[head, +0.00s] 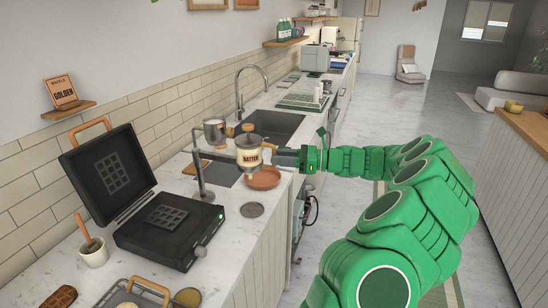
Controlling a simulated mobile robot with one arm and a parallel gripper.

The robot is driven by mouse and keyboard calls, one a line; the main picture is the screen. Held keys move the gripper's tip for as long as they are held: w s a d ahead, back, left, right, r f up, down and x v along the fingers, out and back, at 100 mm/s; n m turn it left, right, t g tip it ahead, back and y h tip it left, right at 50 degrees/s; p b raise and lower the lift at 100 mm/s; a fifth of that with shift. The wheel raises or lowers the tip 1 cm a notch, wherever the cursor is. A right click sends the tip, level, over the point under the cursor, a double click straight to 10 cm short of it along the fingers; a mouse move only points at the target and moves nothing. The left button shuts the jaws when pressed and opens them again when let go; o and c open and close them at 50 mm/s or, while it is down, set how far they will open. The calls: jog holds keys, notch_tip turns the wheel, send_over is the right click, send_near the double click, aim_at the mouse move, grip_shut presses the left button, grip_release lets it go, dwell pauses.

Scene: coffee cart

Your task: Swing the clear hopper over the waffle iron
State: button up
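The hopper (249,157), with a cream band reading "BATTER", hangs from a grey swing-arm stand (199,168) on the counter. It is to the right of the waffle iron (170,223), above a terracotta dish (263,178). The waffle iron stands open, with its lid (108,172) tilted back and its lower grid bare. My gripper (280,158) is at the hopper's right side, close to or touching it. Its fingers are dark and small, and the hopper partly hides them, so I cannot tell whether they are closed on anything.
A grey metal cup (215,131) is behind the hopper. A crock with a wooden-handled tool (93,251) stands left of the iron, and a round dark disc (252,210) lies to its right. The sink (272,125) and its faucet are farther back. A tray (128,295) is at the front.

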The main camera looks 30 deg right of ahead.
jog(key=shift+x, duration=1.2)
jog(key=shift+c, duration=0.3)
grip_shut()
